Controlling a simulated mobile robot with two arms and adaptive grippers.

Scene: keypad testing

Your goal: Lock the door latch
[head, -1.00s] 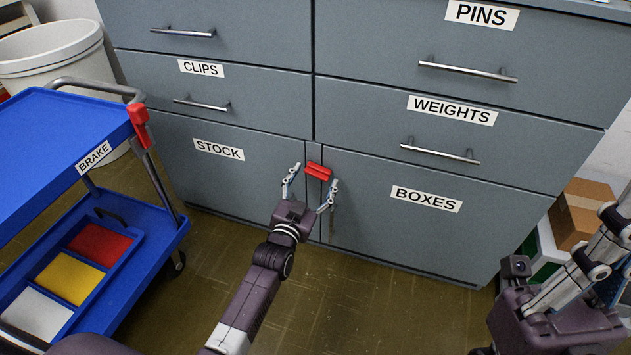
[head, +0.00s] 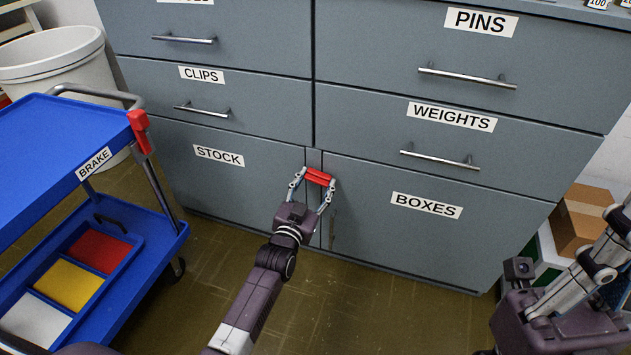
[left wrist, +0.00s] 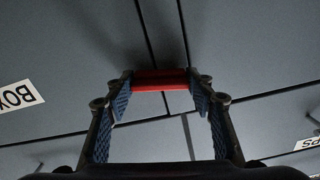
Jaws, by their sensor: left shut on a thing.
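The red door latch (head: 319,177) sits between the STOCK door (head: 230,180) and the BOXES door (head: 400,215), near their top edges. It lies tilted slightly in the head view. My left gripper (head: 318,183) is shut on the latch, with one finger at each end of it. In the left wrist view the latch (left wrist: 160,80) spans between the two blue-padded fingers. Both doors look closed. My right gripper (head: 615,225) is only partly in view at the right edge, away from the doors, and its fingertips are not clear.
A blue cart (head: 60,130) with a red brake lever (head: 140,132) and a tray of coloured squares stands at the left. Drawers with bar handles (head: 440,160) are above the doors. Cardboard boxes (head: 580,220) stand at the right. The floor (head: 350,310) in front is clear.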

